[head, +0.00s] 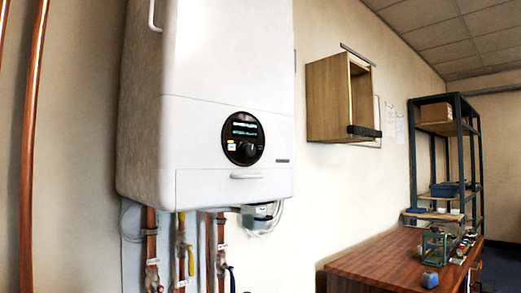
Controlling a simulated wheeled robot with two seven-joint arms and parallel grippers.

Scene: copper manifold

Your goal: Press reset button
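A white boiler (225,80) hangs on the wall in the middle left of the head view. On its lower front is a round black control panel (243,139) with a small lit display. A small yellow and white button patch (231,145) sits at the panel's left, beside a dark round knob (246,149). The lettering is too small to read, so I cannot tell which control is the reset button. Neither of my grippers shows in this view.
Copper pipes (152,250) with valves run down below the boiler. A tall copper pipe (31,150) stands at the left. A wooden bench (385,262) with small items is at the lower right. An open wall cabinet (330,98) and a metal shelf rack (465,150) are on the right.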

